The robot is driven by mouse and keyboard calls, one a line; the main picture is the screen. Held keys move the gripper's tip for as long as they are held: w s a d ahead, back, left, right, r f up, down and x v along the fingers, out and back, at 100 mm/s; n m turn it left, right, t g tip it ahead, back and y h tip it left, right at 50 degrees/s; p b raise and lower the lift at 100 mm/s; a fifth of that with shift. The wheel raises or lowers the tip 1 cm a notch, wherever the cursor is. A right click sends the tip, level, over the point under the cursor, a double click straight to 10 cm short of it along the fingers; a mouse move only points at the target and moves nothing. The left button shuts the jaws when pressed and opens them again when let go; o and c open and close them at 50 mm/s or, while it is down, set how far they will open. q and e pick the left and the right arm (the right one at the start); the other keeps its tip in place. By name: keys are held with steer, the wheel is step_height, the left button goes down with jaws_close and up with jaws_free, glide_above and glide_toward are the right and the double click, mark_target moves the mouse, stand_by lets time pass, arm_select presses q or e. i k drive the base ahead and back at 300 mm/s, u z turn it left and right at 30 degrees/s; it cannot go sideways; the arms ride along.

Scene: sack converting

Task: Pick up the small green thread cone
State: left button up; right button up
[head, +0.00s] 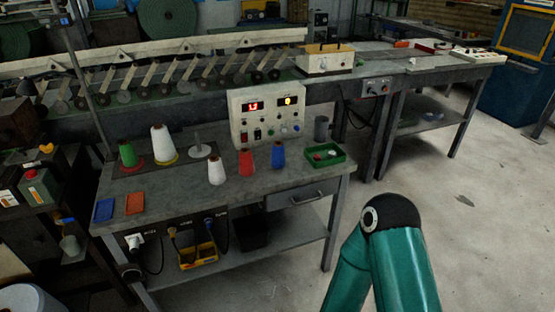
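The small green thread cone (128,154) stands upright on a red round base at the left back of the grey workbench (180,190). A larger white cone (163,144) stands just to its right on a yellow base. A teal arm of mine is in the lower right, well away from the cone, with its gripper out of the picture. My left gripper is not in view either.
A bare spindle stand (200,150), a small white cone (216,170), a red cone (247,158) and a blue cone (278,155) share the bench. A control box (266,117) stands behind, a green tray (326,155) at right. Open floor lies right.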

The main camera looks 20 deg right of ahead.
mark_target(130, 158)
steer(key=u, duration=0.45)
steer(key=i, duration=1)
steer(key=u, duration=0.5)
